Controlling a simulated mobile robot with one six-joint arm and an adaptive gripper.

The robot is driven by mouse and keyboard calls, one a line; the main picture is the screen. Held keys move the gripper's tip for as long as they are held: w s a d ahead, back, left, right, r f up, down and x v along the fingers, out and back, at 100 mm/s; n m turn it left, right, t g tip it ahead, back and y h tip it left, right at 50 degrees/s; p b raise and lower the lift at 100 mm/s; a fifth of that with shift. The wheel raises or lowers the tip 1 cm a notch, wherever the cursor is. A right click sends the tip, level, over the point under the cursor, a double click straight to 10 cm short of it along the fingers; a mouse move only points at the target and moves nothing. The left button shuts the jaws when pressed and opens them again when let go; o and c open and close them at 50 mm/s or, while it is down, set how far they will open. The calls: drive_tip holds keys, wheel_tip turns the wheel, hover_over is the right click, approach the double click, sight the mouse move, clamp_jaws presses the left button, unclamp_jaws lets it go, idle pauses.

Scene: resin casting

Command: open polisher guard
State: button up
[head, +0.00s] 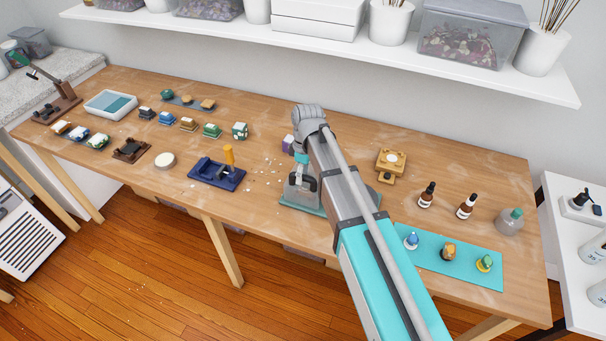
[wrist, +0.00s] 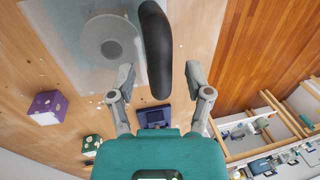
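The polisher (head: 296,197) stands on the bench, partly hidden behind my arm in the head view. In the wrist view, its clear guard (wrist: 67,45) lies over a round grey wheel (wrist: 110,38), so the guard looks closed. A black curved handle (wrist: 157,45) stands beside the guard. My gripper (wrist: 160,77) is open, with one finger on each side of the handle's lower end in the picture. Gaps show between handle and fingers; I cannot tell the depth between them. The head view mostly hides my fingers.
A purple cube (head: 288,143) and a green cube (head: 240,130) stand left of my arm. Bottles (head: 426,195) and a teal mat (head: 468,276) lie right. A shelf (head: 330,45) hangs above.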

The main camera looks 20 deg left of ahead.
clamp_jaws()
drive_tip(key=shift+w+r, duration=0.1)
drive_tip(key=shift+w+r+p, duration=0.5)
drive_tip(key=shift+w+p, duration=0.05)
drive_tip(key=shift+w, duration=0.05)
drive_tip(key=w+r+p, duration=0.1)
drive_tip(key=w, duration=0.5)
drive_tip(key=w+r+p, duration=0.1)
drive_tip(key=w, duration=0.1)
drive_tip(key=shift+w+d+r+p, duration=0.35)
drive_tip(key=shift+w, duration=0.05)
drive_tip(key=w+d+f+b, duration=0.1)
drive_tip(key=w+f+b, duration=0.2)
drive_tip(key=w, duration=0.8)
drive_tip(key=shift+f+b, duration=0.4)
drive_tip(key=shift+b, duration=0.05)
drive_tip(key=shift+w, duration=0.1)
